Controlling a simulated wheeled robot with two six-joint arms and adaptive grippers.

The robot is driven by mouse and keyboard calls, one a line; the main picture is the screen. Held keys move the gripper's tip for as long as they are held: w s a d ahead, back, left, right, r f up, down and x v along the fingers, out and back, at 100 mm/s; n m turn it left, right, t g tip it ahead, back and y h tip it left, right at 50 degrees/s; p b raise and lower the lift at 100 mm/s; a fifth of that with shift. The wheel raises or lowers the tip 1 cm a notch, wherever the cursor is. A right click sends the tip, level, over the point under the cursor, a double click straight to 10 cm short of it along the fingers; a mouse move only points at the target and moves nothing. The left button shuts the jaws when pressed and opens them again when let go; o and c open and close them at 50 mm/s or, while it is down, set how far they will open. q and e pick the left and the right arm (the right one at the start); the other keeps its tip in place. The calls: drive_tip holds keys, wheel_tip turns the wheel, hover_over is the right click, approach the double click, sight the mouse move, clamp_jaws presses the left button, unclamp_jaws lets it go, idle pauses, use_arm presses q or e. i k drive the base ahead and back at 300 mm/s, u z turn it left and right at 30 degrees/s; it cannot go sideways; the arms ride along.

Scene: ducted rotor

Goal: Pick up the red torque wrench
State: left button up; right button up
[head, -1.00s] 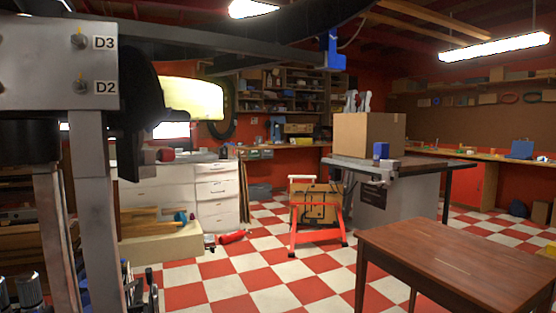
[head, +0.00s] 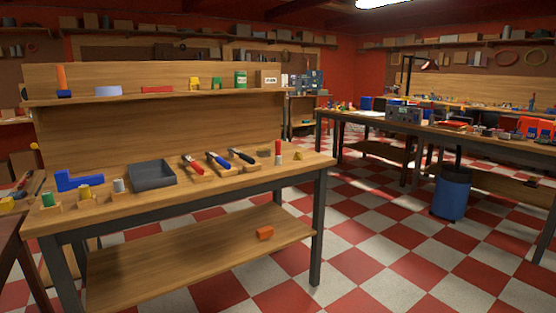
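Three handled tools lie in a row on wooden rests on the workbench (head: 110,210) in the head view. The leftmost has a red handle (head: 190,160), the middle one a blue handle (head: 215,157), the right one a dark handle (head: 238,153). The red-handled tool looks like the red torque wrench, but it is too small to be sure of its type. It lies just right of a dark grey tray (head: 152,175). Neither of my grippers is in view.
A blue L-shaped block (head: 78,180) and small spools are at the bench's left. A red-and-white upright piece (head: 278,152) stands at its right. A shelf (head: 150,97) runs above. A blue bin (head: 451,196) stands right. Checkered floor (head: 370,240) is open between benches.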

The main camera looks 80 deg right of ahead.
sight(188, 160)
drive_tip(key=z, duration=2.05)
